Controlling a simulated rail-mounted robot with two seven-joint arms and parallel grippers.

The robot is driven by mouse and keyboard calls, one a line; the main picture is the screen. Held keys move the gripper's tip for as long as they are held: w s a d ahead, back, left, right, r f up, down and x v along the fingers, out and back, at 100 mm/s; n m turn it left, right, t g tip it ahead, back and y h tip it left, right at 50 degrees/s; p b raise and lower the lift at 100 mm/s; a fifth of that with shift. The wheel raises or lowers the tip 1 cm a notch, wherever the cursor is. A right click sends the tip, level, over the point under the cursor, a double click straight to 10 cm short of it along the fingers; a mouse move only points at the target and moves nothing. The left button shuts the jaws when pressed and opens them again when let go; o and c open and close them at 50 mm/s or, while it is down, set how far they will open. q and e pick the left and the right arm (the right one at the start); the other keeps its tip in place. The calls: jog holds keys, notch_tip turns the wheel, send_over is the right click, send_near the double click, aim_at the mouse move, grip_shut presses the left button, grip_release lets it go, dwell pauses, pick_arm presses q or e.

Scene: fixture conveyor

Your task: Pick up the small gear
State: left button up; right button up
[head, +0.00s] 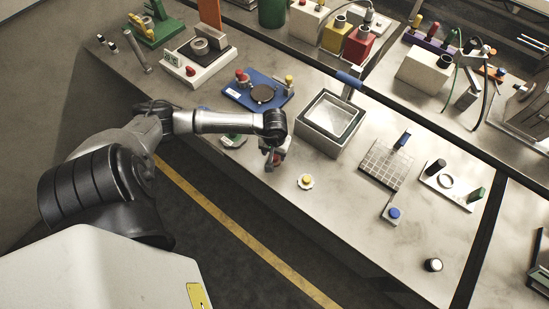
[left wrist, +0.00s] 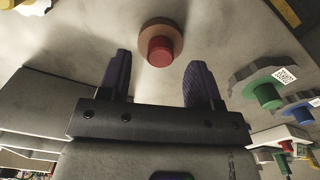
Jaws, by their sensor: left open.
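My left gripper (head: 274,163) is over the near side of the table in the head view. In the left wrist view its dark fingers (left wrist: 158,64) are open, with nothing between the pads. Just past the fingertips is a round brown piece with a red knob (left wrist: 158,46), roughly centred on the gap. A larger toothed grey gear with a green knob (left wrist: 266,93) and a tag is to the right; it also shows left of the gripper in the head view (head: 233,141). A small pale piece with a yellow knob (head: 305,182) is right of the gripper. I cannot tell which is the small gear.
A square metal bin (head: 330,124) stands behind the gripper. A blue fixture (head: 257,91) is beyond the forearm. A wire grid (head: 383,165) and a white tray with parts (head: 452,184) are to the right. The table front right of the yellow-knobbed piece is mostly clear.

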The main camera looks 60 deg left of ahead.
aim_at(275, 156)
pick_arm(q)
jog(key=shift+f, duration=1.5)
jog(key=shift+c, duration=0.3)
jog(key=c, duration=0.6)
